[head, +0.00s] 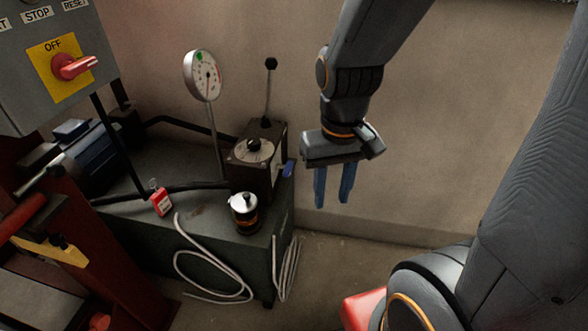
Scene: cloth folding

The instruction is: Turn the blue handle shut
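The blue handle (289,168) is a small lever on the right side of a dark valve block (245,176), near its lower edge. The block stands on a dark green tank or cabinet. My gripper (333,203) hangs fingers-down to the right of the handle, apart from it. Its two blue fingers are spread with nothing between them. The handle's exact angle and how it joins the block are too small to tell.
A round gauge (204,76) on a post and an upright black-knobbed lever (271,90) stand nearby. The cabinet (150,235) also bears a red padlock (160,202) and a black canister (244,214). Pale hoses hang down. A control box with a red switch (75,67) is at upper left.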

